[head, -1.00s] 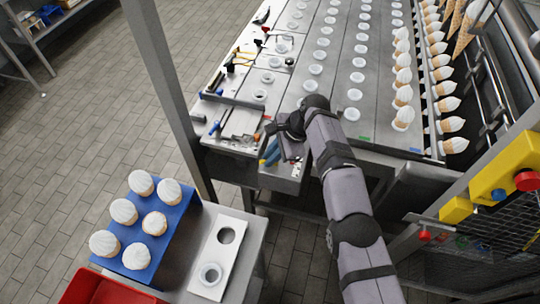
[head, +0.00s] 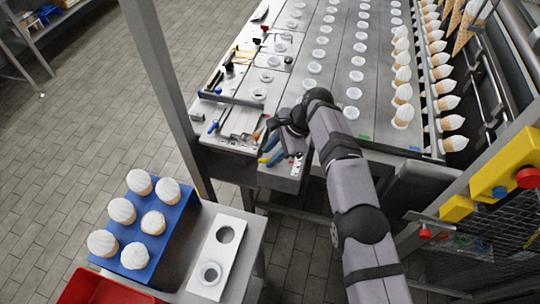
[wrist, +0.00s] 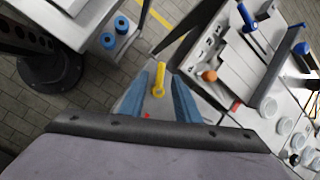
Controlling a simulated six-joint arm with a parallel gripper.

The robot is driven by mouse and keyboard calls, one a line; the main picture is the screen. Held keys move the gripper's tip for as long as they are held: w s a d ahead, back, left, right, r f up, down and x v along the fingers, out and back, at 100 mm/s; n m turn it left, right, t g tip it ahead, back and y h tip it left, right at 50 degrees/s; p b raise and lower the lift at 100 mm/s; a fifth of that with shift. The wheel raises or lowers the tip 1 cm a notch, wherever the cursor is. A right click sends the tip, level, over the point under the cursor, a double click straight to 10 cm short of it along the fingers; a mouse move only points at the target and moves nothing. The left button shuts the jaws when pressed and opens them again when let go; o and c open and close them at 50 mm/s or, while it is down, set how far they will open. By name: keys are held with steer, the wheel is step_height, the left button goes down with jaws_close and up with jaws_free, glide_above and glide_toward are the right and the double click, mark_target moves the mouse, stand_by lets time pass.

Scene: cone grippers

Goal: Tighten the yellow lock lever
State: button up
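The yellow lock lever (wrist: 159,80) shows in the wrist view as a short yellow bar with a rounded head, on a pale grey metal surface. My gripper (wrist: 161,86) has two blue fingers, one on each side of the lever. The fingers are apart and gaps show between them and the lever, so the gripper looks open. How deep the lever sits between the fingers is hard to tell. In the head view my gripper (head: 270,157) is over the near corner of the machine bench, and a small yellow spot (head: 262,160) shows beside the fingers.
An orange-brown knob (wrist: 209,76) and a red piece (wrist: 235,105) are right of the lever. Blue-handled parts (wrist: 247,16) stand farther right. The machine bed (head: 335,75) holds rows of white cups. A blue tray (head: 165,235) with cones stands on the side table (head: 250,225).

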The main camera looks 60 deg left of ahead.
steer(key=shift+b+v, duration=0.85)
steer(key=shift+v, duration=2.15)
steer(key=s+a+r+n+p, duration=0.2)
steer(key=s+r, duration=0.1)
steer(key=s, duration=0.8)
steer(key=shift+w+a+f+m+t+h+p, duration=0.15)
steer(key=shift+w+f+m+t+p, duration=0.45)
steer(key=shift+w+f, duration=0.85)
steer(key=shift+w+f+m+t+h+p, duration=0.25)
steer(key=shift+w+f+t, duration=0.7)
steer(key=shift+f, duration=0.85)
steer(key=shift+w+a+f+m+t+h+p, duration=0.1)
steer(key=shift+w+f+m+t+p, duration=0.5)
steer(key=shift+w+f, duration=0.9)
steer(key=shift+s+f, duration=0.1)
steer(key=shift+s, duration=0.05)
